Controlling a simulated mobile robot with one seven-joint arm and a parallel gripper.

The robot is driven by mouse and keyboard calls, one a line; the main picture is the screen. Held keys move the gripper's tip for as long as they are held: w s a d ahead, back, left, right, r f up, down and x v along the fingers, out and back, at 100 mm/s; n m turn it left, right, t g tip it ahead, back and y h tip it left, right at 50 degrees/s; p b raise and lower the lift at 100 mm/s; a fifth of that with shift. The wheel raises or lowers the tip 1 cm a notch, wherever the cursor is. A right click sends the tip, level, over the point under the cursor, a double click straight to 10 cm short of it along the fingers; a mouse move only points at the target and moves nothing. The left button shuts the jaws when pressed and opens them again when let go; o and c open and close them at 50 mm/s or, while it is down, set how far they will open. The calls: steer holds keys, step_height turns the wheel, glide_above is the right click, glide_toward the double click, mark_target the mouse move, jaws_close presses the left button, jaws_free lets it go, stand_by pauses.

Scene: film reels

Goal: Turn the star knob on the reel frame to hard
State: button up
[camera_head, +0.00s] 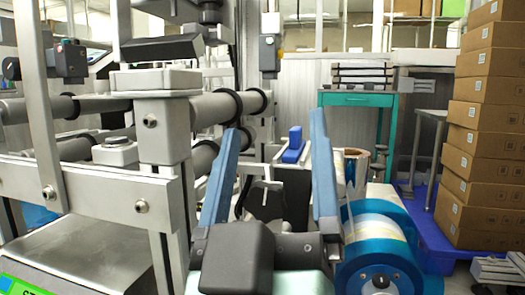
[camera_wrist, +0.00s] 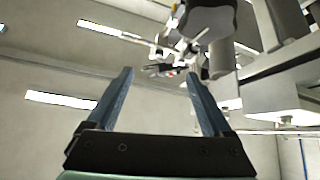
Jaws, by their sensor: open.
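The grey metal reel frame (camera_head: 165,130) fills the left of the head view, with rollers and crossbars. A dark, lobed shape that looks like the star knob (camera_head: 262,203) shows low between my fingers in the picture, partly hidden behind my gripper's body. I cannot read its setting or any marks. My gripper (camera_head: 275,122) is open and empty, with its two blue fingers pointing up and wide apart. In the wrist view, my gripper (camera_wrist: 159,72) also shows nothing between its fingers. I cannot pick out the knob for certain in the wrist view.
A blue-rimmed reel (camera_head: 378,240) stands close right of my gripper. A teal table (camera_head: 357,99) stands behind, and stacked cartons (camera_head: 487,130) stand on a blue pallet (camera_head: 430,232) at right. A scale with a green display (camera_head: 25,285) is at lower left.

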step_height(320, 180, up, 2)
steer(key=w+n+g+h+p, duration=0.1)
steer(key=n+p, duration=0.1)
steer(key=p, duration=0.3)
steer(key=n+g+h+p, duration=0.1)
steer(key=n+g+p, duration=0.6)
steer(key=n+p, duration=1.9)
glide_toward(264, 207)
steer(key=w+n, duration=0.1)
steer(key=w, duration=0.2)
steer(key=w+d+n, duration=0.1)
steer(key=w, duration=0.1)
steer(key=w+d+n+b, duration=0.1)
steer(key=w, duration=0.2)
steer(key=shift+w+d, duration=0.2)
steer(key=shift+w, duration=0.2)
jaws_close()
